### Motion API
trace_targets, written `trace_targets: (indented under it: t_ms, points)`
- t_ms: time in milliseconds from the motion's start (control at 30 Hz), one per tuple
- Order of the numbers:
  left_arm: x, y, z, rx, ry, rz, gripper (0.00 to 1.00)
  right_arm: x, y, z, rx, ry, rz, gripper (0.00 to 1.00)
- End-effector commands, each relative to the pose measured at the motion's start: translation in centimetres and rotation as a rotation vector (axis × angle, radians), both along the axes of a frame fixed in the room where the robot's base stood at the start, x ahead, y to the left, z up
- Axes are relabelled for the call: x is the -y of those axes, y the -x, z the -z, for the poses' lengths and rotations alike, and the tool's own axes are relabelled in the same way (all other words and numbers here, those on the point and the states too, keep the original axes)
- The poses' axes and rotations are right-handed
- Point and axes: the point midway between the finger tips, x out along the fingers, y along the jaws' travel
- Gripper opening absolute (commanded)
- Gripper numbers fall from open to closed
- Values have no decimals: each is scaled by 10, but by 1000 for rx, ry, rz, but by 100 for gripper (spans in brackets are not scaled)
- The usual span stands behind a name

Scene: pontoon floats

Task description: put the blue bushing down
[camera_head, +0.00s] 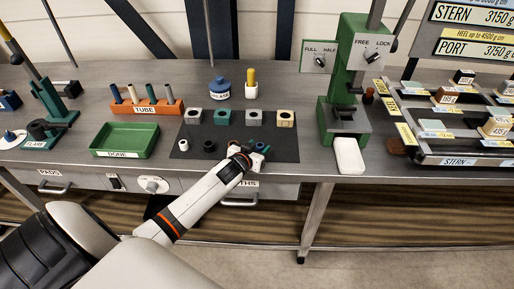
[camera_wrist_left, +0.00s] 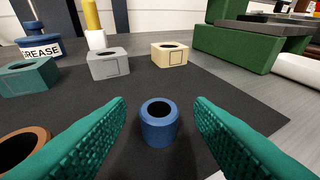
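The blue bushing (camera_wrist_left: 160,124) stands upright on the black mat (camera_wrist_left: 120,88) in the left wrist view. My left gripper (camera_wrist_left: 160,128) is open, with its teal fingers on either side of the bushing and a visible gap on each side. In the head view my left gripper (camera_head: 250,151) is low over the front right part of the mat (camera_head: 284,149); it largely hides the bushing there. My right gripper is not in view.
Several bored blocks stand behind on the mat, among them a teal (camera_wrist_left: 28,76), a grey (camera_wrist_left: 108,64) and a cream one (camera_wrist_left: 169,55). A brown bushing (camera_wrist_left: 24,152) is close left. A green tray (camera_head: 125,140) lies left; a green press (camera_head: 345,90) stands right.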

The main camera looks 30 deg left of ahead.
Motion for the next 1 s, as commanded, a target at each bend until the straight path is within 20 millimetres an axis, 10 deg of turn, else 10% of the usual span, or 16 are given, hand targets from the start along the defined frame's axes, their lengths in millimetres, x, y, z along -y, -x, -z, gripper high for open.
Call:
trace_targets:
  t_ms: [367, 1000]
  points:
    - [1, 7, -4, -1, -1, 0, 48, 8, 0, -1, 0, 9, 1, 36]
    - [15, 108, -42, -1, 0, 0, 48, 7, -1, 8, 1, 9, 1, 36]
